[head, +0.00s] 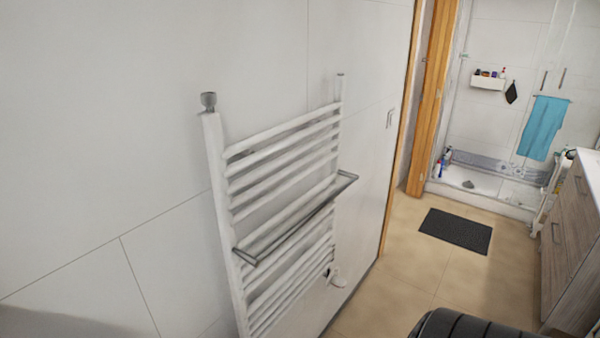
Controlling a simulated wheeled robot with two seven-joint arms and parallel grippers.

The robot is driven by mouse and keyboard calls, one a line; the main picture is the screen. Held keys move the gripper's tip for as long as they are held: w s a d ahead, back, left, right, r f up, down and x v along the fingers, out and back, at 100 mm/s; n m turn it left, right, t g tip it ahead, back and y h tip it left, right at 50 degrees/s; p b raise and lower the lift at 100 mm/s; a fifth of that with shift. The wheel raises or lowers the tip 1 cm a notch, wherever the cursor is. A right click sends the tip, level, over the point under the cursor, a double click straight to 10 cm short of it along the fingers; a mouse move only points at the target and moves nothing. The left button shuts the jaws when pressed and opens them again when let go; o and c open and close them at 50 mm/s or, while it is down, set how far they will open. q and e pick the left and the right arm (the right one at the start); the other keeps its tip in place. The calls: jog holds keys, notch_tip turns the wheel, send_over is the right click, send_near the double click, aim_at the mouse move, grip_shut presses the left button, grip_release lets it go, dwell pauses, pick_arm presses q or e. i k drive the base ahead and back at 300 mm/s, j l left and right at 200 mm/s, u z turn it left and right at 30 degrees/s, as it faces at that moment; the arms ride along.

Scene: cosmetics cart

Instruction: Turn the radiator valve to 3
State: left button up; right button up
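A white ladder-style towel radiator (217,180) is fixed to the white wall, left of centre. A small white fitting (336,280), which looks like the radiator valve, sits low at its far right end. It is small, and no number or mark on it can be read. A grey knob-like cap (208,100) tops the radiator's near left post. Neither gripper shows in this view.
A grey towel rail (300,222) juts out from the radiator. A dark ribbed object (470,326) is cut off at the bottom edge. A wooden cabinet (570,225) stands at right. Tan floor (410,270) lies clear between, with a dark mat (456,231) farther back.

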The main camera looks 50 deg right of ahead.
aim_at(336, 280)
jog(key=k+l+z, duration=0.1)
jog(key=z, duration=1.75)
jog(key=i+l+u, duration=0.25)
jog(key=i+l, duration=0.15)
jog(key=l, duration=0.25)
jog(key=i+l+u, duration=0.1)
jog(key=l, duration=0.25)
jog(key=i, duration=0.1)
